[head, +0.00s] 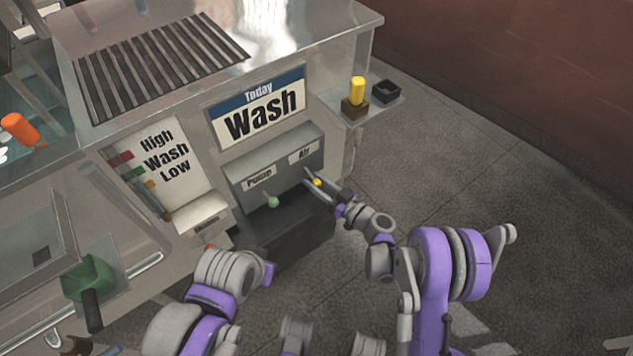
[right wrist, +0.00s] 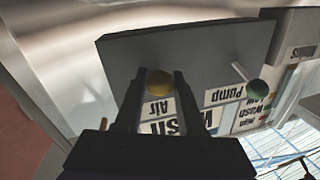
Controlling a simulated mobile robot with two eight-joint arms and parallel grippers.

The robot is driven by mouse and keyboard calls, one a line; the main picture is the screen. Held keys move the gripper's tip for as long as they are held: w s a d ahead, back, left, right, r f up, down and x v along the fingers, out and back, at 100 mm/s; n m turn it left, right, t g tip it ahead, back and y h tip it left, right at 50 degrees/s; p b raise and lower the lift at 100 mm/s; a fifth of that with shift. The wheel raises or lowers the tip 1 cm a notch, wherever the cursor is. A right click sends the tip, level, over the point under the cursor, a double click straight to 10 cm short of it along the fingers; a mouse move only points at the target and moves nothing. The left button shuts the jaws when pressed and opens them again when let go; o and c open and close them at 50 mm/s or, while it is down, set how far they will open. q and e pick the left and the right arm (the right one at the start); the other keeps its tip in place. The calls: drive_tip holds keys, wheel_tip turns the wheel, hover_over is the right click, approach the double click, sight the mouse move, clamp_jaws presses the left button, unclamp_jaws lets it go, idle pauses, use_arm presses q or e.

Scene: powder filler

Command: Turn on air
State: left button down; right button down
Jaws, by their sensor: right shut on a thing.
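The grey control box (head: 277,157) on the machine front has a "Pump" label (head: 259,177) and an "Air" label (head: 304,153). Below the Air label is a lever with a yellow knob (head: 318,182). My right gripper (head: 314,181) is shut on the yellow knob. In the right wrist view the yellow knob (right wrist: 159,83) sits between the two fingers of the right gripper (right wrist: 158,85). The Pump lever with a green knob (head: 272,202) is to the left and free; it also shows in the right wrist view (right wrist: 257,89). My left gripper's fingers cannot be made out.
A "Today Wash" sign (head: 258,106) is above the box, and a "High Wash Low" panel (head: 160,163) is to its left. A yellow item in a dark holder (head: 355,109) stands on a side shelf. Open floor (head: 480,180) lies to the right.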

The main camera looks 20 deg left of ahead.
sight(317, 180)
drive_tip(key=shift+s+d+r+g+h+p, duration=0.1)
drive_tip(key=shift+r+g+h+p, duration=0.9)
drive_tip(key=shift+h+p, duration=0.35)
drive_tip(key=shift+r+m+g+h+p, duration=0.4)
drive_tip(key=shift+r+h+p, duration=0.15)
drive_tip(key=shift+h+p, duration=0.3)
drive_tip(key=shift+r+g+h+p, duration=0.4)
drive_tip(key=shift+g+h+p, duration=0.2)
drive_tip(key=shift+h, duration=0.4)
drive_tip(key=c, duration=0.5)
unclamp_jaws()
